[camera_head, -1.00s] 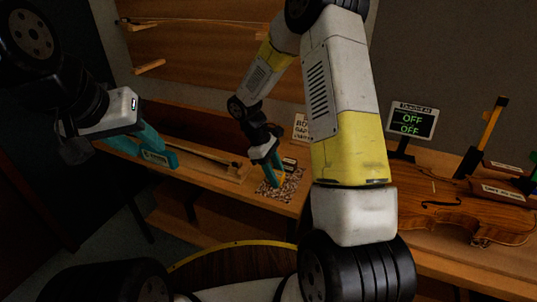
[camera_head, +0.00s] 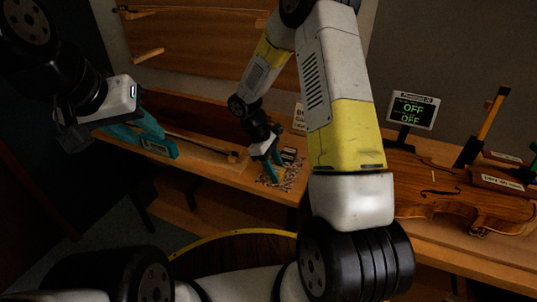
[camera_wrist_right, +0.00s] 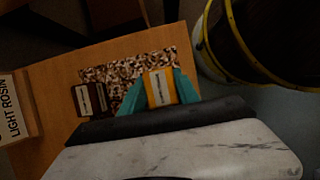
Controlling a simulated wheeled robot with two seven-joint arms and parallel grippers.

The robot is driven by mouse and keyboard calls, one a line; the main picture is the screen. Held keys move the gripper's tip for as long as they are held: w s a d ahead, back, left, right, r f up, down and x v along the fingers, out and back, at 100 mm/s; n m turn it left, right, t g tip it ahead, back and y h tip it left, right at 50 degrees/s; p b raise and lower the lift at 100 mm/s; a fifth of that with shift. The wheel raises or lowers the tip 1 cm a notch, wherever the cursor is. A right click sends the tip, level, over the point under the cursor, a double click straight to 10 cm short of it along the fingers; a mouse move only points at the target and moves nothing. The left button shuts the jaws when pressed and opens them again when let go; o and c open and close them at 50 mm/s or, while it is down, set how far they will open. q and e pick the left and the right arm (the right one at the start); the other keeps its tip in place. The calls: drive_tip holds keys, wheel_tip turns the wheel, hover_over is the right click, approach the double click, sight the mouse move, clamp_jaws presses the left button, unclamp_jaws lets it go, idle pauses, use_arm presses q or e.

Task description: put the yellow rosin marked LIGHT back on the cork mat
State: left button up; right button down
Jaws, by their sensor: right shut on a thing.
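The yellow rosin (camera_wrist_right: 160,88) shows in the right wrist view as a yellow block with a pale label, between the teal fingers. My right gripper (camera_head: 275,172) is shut on it, over the speckled cork mat (camera_wrist_right: 122,71), near the mat's right end in the wrist view. I cannot tell whether the rosin touches the mat. The mat also shows in the head view (camera_head: 288,183), partly hidden by the gripper. A dark rosin (camera_wrist_right: 90,99) with a pale label sits at the mat's left end. My left gripper (camera_head: 145,135) is open and empty at the left.
A bow lies in a wooden holder (camera_head: 205,160) left of the mat. A sign (camera_wrist_right: 14,110) reading LIGHT ROSIN stands at the bench's left in the wrist view. A violin (camera_head: 455,200) and a display (camera_head: 411,110) reading OFF are at the right. A yellow-rimmed round thing (camera_wrist_right: 250,50) is beside the bench.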

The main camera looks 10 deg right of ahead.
drive_tip(key=shift+f, duration=0.4)
idle(0.9)
drive_tip(key=c, duration=0.8)
unclamp_jaws()
drive_tip(key=v, duration=0.8)
drive_tip(key=s+d+r+m+t+y, duration=0.1)
drive_tip(key=s+r+m+t+y, duration=0.2)
drive_tip(key=r, duration=0.5)
drive_tip(key=s+d+r+m, duration=0.15)
drive_tip(key=s+r, duration=0.25)
drive_tip(key=r, duration=0.4)
drive_tip(key=s+r+m+t+y, duration=0.1)
drive_tip(key=s+r+m+t, duration=0.1)
drive_tip(key=s, duration=0.2)
drive_tip(key=s+r+m+t+y, duration=0.1)
drive_tip(key=s+r+m+t, duration=0.1)
drive_tip(key=s+r, duration=0.1)
drive_tip(key=s+r+m+t+y, duration=0.1)
drive_tip(key=s+r+m, duration=0.1)
drive_tip(key=s, duration=0.3)
drive_tip(key=shift+s+a+r+t, duration=0.1)
drive_tip(key=shift+s+r+t, duration=0.05)
drive_tip(key=shift+r+t, duration=0.35)
